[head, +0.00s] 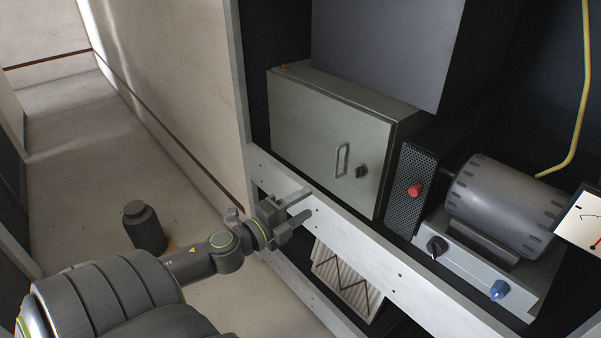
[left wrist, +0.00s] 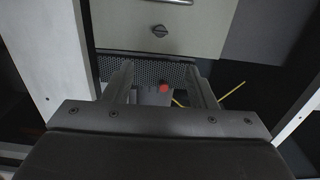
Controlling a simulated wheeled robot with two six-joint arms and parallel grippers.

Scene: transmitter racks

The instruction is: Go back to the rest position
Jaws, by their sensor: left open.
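My left gripper (head: 300,206) is open and empty in the head view, in front of the rack's white front rail. Its two fingers also show in the left wrist view (left wrist: 160,85), apart, with nothing between them but the background. Beyond the fingers there are a perforated panel (left wrist: 148,70) and a red button (left wrist: 164,88). My right gripper is in neither view.
The rack holds a grey cabinet (head: 325,135) with a handle and a dark knob, a red button (head: 414,190) on a perforated panel, and a motor (head: 505,205) above black and blue knobs. The white rail (head: 375,258) crosses in front.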

